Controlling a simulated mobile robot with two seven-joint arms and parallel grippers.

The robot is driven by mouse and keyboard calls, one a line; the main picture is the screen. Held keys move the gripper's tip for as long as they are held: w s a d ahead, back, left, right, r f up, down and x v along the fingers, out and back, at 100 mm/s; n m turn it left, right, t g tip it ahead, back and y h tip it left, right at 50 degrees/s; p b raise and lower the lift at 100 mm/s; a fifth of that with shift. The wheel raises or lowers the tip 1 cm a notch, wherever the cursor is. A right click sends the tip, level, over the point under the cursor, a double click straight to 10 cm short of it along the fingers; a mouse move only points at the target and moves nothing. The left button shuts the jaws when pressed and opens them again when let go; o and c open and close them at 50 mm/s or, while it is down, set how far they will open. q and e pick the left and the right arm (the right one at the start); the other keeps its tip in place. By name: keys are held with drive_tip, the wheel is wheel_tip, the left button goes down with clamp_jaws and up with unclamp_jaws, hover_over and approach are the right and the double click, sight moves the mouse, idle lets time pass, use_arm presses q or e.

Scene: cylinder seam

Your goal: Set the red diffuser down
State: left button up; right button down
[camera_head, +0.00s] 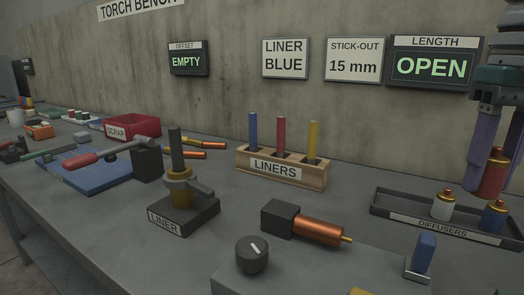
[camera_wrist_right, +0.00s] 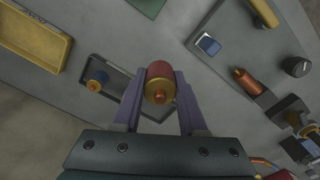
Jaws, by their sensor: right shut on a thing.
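The red diffuser (camera_head: 491,172) with a gold end is held between the purple fingers of my right gripper (camera_head: 497,165). In the right wrist view the fingers close on both sides of the red diffuser (camera_wrist_right: 159,73). It looks upright and over the dark tray labelled DIFFUSERS (camera_head: 386,211); I cannot tell how far it is above the tray floor. A white diffuser (camera_head: 443,207) and a blue diffuser (camera_head: 492,218) stand in the tray. The blue diffuser also shows in the right wrist view (camera_wrist_right: 97,81). My left gripper is not in view.
Left of the tray are a wooden LINERS block (camera_head: 310,176) and a copper nozzle in a dark holder (camera_head: 318,230). In front stand a blue block on a metal stand (camera_head: 425,254) and a dark knob (camera_head: 252,254). A yellow tray (camera_wrist_right: 32,38) lies to one side.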

wheel_tip(320, 180, down, 4)
drive_tip(key=s+d+m, duration=0.1)
drive_tip(key=s+d, duration=0.1)
drive_tip(key=s, duration=0.1)
drive_tip(key=a+r+m, duration=0.4)
drive_tip(key=a+r, duration=1)
drive_tip(key=a, duration=0.2)
drive_tip(key=s+d+f+n, duration=0.2)
drive_tip(key=s+f+n, duration=0.3)
drive_tip(key=s, duration=0.3)
drive_tip(key=s+r+p, duration=0.2)
drive_tip(key=r+p, duration=2.2)
drive_tip(key=p, duration=0.1)
drive_tip(key=s+r+p, duration=0.3)
drive_tip(key=r+p, duration=2.2)
drive_tip(key=shift+s+p, duration=0.3)
drive_tip(key=shift+p, duration=0.1)
drive_tip(key=shift+d+f, duration=0.1)
